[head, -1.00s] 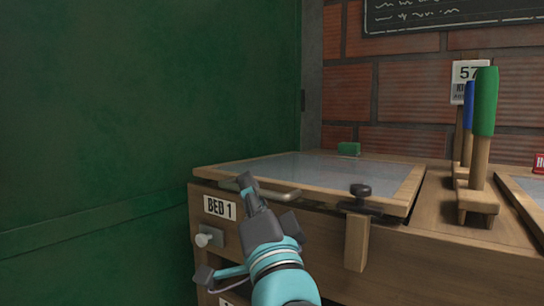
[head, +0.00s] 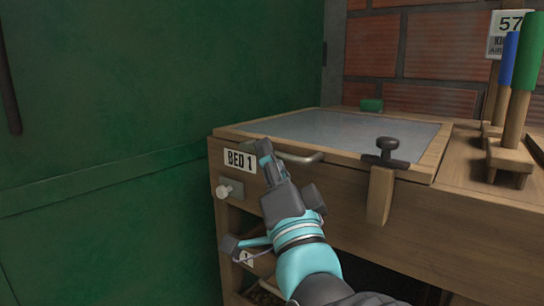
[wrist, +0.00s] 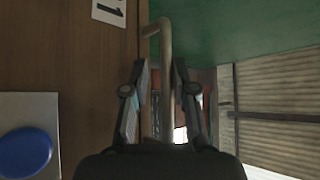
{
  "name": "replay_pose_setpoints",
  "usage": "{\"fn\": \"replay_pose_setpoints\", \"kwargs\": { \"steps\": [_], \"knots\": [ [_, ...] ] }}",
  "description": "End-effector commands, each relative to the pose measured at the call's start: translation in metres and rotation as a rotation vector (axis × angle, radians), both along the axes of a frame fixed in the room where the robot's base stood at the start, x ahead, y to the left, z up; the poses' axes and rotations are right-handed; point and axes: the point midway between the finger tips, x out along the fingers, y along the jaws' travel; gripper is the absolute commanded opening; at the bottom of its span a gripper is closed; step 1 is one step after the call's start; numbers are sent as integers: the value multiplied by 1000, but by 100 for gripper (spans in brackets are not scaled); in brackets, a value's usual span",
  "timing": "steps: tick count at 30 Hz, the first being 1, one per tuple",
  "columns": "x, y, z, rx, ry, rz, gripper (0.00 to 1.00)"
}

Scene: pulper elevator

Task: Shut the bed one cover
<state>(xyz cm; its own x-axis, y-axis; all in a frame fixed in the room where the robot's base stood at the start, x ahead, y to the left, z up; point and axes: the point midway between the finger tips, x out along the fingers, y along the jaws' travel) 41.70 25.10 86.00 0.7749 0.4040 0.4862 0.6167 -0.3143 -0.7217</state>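The bed one cover (head: 432,166) is a wooden frame around a grey panel. It lies low and nearly flat on the wooden bench, by the "BED 1" label (head: 240,160). A metal bar handle (head: 300,157) runs along its front edge and also shows in the wrist view (wrist: 166,45). My gripper (head: 264,153) is at the left end of this handle. Part of the handle is hidden behind my gripper in the head view.
Green-handled (head: 527,50) and blue-handled (head: 508,60) levers stand to the right. A pale knob (head: 225,192) is on the bench front. A green wall (head: 130,90) is close on the left.

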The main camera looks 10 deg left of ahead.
Motion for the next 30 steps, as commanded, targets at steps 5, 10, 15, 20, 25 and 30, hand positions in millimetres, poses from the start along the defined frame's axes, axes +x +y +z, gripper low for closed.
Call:
{"fn": "replay_pose_setpoints", "kwargs": {
  "steps": [5, 10, 15, 20, 25, 30],
  "knots": [
    [0, -1, 0, 0, 0, -2, 23],
    [-8, -5, -4, 1, -1, -1, 23],
    [-29, -15, -17, 0, -2, 1, 23],
    [-47, -24, -28, 0, -2, 1, 23],
    [-57, -30, -35, 0, 0, 0, 23],
    [-59, -31, -36, 0, -1, -1, 23]
  ]
}}
